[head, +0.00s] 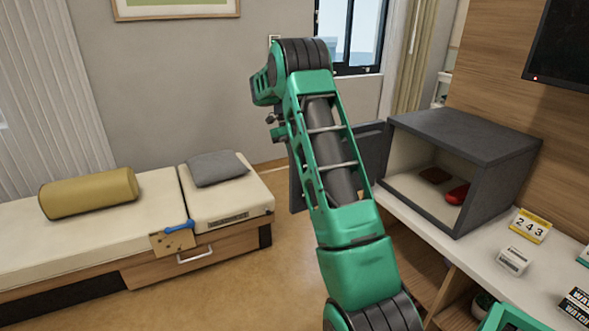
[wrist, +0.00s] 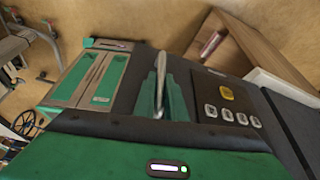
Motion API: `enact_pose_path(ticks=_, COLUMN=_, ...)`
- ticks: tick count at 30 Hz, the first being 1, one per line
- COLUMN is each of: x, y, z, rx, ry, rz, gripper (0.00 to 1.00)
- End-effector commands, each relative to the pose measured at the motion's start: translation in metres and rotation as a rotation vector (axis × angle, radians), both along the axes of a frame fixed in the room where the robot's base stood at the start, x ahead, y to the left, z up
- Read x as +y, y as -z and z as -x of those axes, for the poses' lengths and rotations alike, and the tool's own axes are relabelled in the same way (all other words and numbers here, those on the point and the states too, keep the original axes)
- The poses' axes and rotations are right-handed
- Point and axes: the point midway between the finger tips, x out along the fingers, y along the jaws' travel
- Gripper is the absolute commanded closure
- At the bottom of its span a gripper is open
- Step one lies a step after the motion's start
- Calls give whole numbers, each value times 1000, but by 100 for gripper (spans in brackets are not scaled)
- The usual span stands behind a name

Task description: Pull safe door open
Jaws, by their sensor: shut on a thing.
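The dark grey safe (head: 465,130) stands on the white counter at the right, its inside showing. Its grey door (head: 372,150) is swung wide out to the left, partly hidden behind my arm. In the wrist view, my gripper (wrist: 161,98) is shut on the door's metal handle (wrist: 160,82), with a green finger on either side. A keypad panel (wrist: 228,100) with a yellow button sits on the door face beside the handle. In the head view my arm hides the handle.
A brown item (head: 436,175) and a red item (head: 457,194) lie inside the safe. A "243" card (head: 530,226) and small boxes stand on the counter (head: 480,249). A bed (head: 100,222) with cushions is at the left; floor lies between.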

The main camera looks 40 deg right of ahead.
Motion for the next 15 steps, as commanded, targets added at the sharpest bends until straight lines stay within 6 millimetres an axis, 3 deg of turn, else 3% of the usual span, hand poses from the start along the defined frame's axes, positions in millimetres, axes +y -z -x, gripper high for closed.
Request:
enact_pose_path(ticks=9, x=2, y=-1, z=-2, rx=-2, ry=-2, rz=8, gripper=100)
enact_pose_path(ticks=10, x=2, y=-1, z=-2, rx=-2, ry=-3, rz=9, gripper=87)
enact_pose_path(ticks=12, x=3, y=-1, z=-2, rx=-2, ry=-4, rz=8, gripper=70)
enact_pose_path(ticks=15, x=5, y=-1, z=-3, rx=-1, ry=-6, rz=7, gripper=70)
